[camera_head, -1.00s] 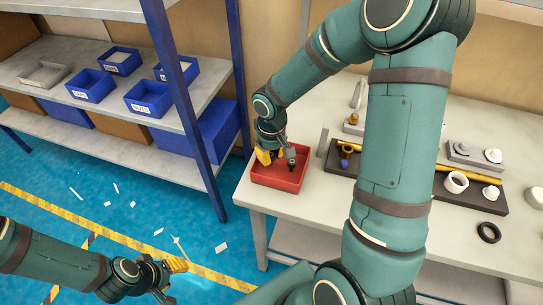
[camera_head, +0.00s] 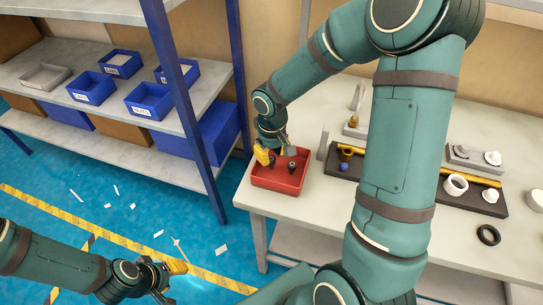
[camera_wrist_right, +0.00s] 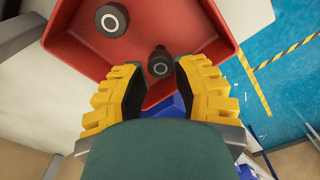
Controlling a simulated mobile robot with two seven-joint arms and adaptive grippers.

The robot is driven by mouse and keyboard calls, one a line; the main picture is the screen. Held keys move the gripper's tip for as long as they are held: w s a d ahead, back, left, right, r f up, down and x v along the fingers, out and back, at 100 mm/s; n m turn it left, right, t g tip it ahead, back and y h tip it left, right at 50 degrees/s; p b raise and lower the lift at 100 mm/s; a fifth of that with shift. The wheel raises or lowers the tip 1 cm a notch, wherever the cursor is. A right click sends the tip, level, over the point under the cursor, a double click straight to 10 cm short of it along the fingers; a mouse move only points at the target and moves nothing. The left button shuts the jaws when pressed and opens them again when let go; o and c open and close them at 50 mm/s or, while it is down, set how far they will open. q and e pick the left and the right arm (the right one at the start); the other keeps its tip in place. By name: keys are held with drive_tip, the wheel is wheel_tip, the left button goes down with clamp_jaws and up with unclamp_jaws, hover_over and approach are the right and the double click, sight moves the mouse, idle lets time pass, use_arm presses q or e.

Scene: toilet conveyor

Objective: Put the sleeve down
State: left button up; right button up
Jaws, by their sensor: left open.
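The red tray (camera_head: 277,186) sits at the table's left corner and also shows in the right wrist view (camera_wrist_right: 215,22). Two small dark round parts with pale-ringed ends lie in it: a wider one (camera_wrist_right: 112,20) and a narrower one (camera_wrist_right: 160,62). I cannot tell for sure which is the sleeve. My right gripper (camera_wrist_right: 156,85) is over the tray with its yellow-backed fingers apart. The narrower part shows just beyond the fingertips, between their lines, with gaps on both sides. My left gripper (camera_head: 172,278) is open and empty, low over the blue floor.
A dark fixture board (camera_head: 470,196) on the table holds a white ring (camera_head: 455,184) and a brass-coloured rod. A black ring (camera_head: 488,234) lies in front of it. Blue bins (camera_head: 148,98) stand on the shelf at left. My right arm hides part of the table.

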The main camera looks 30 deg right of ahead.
sight(272, 159)
use_arm(q)
drive_tip(key=shift+w+r+p, duration=0.2)
drive_tip(key=shift+r+p, duration=0.25)
drive_tip(key=shift+r, duration=0.1)
drive_tip(key=shift+w+r+p, duration=0.15)
drive_tip(key=shift+r+p, duration=0.3)
drive_tip(key=shift+r, duration=0.05)
use_arm(e)
wheel_tip(272, 159, up, 10)
